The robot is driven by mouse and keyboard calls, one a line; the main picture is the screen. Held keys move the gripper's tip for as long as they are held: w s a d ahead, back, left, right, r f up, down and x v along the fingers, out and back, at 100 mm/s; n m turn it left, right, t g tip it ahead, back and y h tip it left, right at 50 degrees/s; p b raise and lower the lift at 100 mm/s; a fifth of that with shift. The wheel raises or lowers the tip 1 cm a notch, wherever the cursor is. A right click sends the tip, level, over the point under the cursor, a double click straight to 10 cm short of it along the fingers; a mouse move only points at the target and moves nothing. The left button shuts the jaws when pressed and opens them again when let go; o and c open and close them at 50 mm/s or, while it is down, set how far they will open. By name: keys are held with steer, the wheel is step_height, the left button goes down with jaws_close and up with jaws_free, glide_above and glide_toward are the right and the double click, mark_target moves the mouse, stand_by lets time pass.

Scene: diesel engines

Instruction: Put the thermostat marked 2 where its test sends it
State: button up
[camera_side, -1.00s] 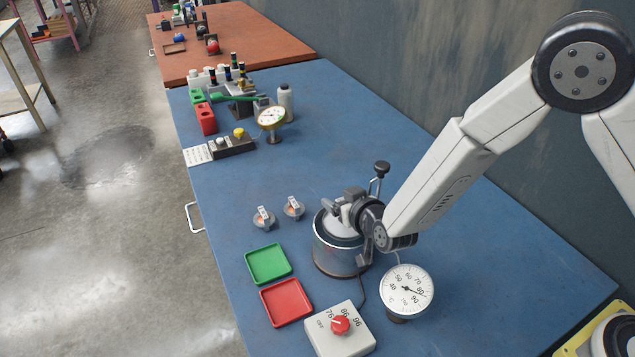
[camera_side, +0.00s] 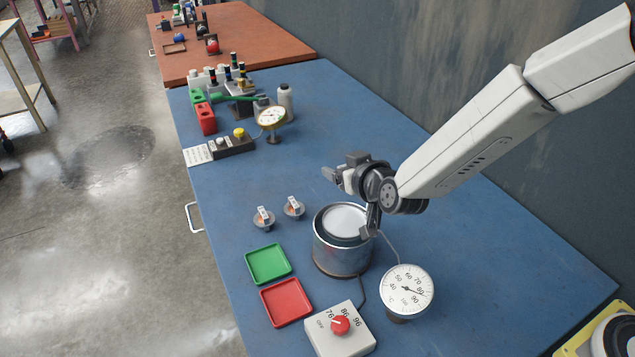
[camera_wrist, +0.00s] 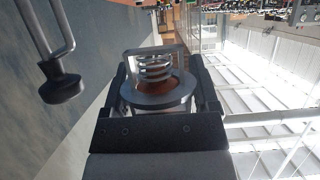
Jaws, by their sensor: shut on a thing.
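My gripper (camera_side: 335,176) is above the metal pot (camera_side: 340,252), with its fingers pointing left. In the wrist view it is shut on a thermostat (camera_wrist: 155,92), which has a round metal flange, a coil spring and a frame; no number shows on it. The pot holds a pale liquid. Two thermostats with white tags, the left one (camera_side: 264,218) and the right one (camera_side: 293,207), stand on the blue table left of the pot. Their tag marks are too small to read. A green tray (camera_side: 268,264) and a red tray (camera_side: 286,302) are empty.
A dial thermometer (camera_side: 407,290) points between 80 and 90. A control box (camera_side: 322,342) with a red knob stands in front. A black-knobbed handle (camera_wrist: 62,85) is close at left in the wrist view.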

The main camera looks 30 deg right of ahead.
stand_by(0.4)
steer(key=shift+w+d+r, duration=0.2)
steer(key=shift+d+r, duration=0.15)
jaws_close()
steer(key=d+r+h, duration=0.1)
steer(key=d+r, duration=0.2)
steer(key=d, duration=1.3)
steer(key=s+d+f+y, duration=0.1)
steer(key=s+f, duration=0.3)
steer(key=s, duration=0.3)
steer(key=shift+d, duration=0.1)
